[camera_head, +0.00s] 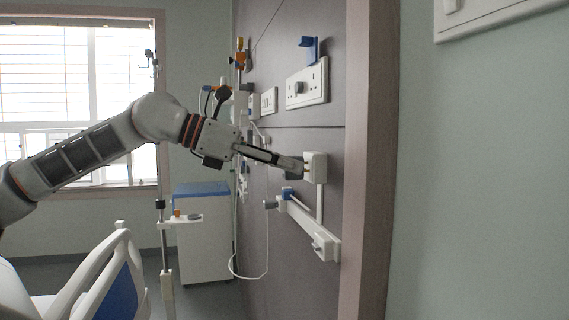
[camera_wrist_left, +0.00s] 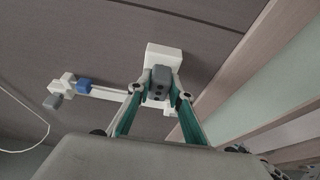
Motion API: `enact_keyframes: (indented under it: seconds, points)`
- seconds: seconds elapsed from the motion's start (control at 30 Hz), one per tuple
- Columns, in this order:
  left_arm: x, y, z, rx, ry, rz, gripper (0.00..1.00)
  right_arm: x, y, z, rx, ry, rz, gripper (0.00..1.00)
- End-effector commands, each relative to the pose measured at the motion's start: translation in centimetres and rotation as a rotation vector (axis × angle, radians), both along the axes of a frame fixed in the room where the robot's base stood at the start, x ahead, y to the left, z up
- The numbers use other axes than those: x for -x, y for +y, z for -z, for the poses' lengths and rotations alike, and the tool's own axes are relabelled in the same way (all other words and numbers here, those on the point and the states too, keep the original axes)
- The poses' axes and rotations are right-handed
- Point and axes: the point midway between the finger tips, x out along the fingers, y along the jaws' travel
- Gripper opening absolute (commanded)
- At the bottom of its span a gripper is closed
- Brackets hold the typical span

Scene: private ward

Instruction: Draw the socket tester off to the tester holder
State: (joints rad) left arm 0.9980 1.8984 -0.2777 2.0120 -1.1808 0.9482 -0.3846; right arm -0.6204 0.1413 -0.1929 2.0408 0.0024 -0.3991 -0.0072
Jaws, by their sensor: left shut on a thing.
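My left gripper (camera_head: 302,166) reaches in from the left to the wall panel. In the left wrist view its two fingers (camera_wrist_left: 161,92) are shut on the sides of a small grey block, which looks like the socket tester (camera_wrist_left: 160,76). The tester is against or just in front of a white wall box (camera_head: 316,168), also in the wrist view (camera_wrist_left: 165,52); I cannot tell whether they are joined. In the head view the fingers hide most of the tester. Which thing is the tester holder is unclear; a blue bracket (camera_head: 308,44) is fixed higher on the panel. My right gripper is not in view.
A double socket (camera_head: 316,84) with a dark round piece sits above the box. Below runs a white rail (camera_head: 308,226) with a blue piece (camera_head: 287,193) near its far end. A white cable (camera_head: 267,258) hangs left. A bed rail (camera_head: 122,262) stands lower left.

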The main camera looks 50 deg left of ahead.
Motion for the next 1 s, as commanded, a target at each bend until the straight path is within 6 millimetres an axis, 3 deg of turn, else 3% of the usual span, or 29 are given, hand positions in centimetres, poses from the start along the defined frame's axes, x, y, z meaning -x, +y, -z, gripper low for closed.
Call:
enact_keyframes:
  seconds: [0.13, 0.17, 0.2, 0.23, 0.67, 1.0]
  points:
    - [-0.6, -0.4, -0.3, -0.001, -0.002, 0.001, 0.00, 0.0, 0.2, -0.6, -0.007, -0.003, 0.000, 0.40]
    - [-0.6, -0.3, -0.2, -0.002, -0.002, 0.000, 0.25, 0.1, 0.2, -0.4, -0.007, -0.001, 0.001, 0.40]
    - [-0.6, -0.3, -0.1, -0.002, -0.002, 0.000, 0.35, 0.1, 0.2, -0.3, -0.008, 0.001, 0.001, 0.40]
    - [-0.6, -0.3, -0.1, -0.002, -0.002, 0.000, 0.40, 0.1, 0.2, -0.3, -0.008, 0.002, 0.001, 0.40]
    - [-0.4, -0.2, -0.2, -0.003, -0.002, -0.001, 0.40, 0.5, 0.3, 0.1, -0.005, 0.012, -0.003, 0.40]
    - [3.2, 1.8, -1.9, -0.002, -0.005, -0.005, 0.40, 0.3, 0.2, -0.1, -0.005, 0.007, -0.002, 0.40]
